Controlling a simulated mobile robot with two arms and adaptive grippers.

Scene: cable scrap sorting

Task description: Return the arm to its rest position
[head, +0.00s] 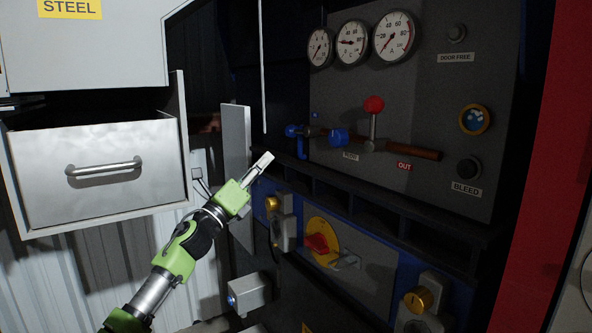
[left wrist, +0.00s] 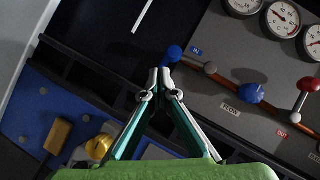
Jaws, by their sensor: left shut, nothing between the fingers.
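My left gripper (head: 263,162) is on a green and grey arm that rises from the lower left in the head view. It is held up in front of a dark control panel (head: 480,120). Its fingertips are together with nothing between them, as the left wrist view (left wrist: 160,78) also shows. My right gripper is not in view.
A steel drawer (head: 100,190) stands open at the left. The panel carries gauges (head: 351,42), a red-knobbed lever (head: 374,106), a copper pipe (head: 413,151) and a blue valve (head: 338,137). A yellow and red rotary switch (head: 318,243) sits below the ledge.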

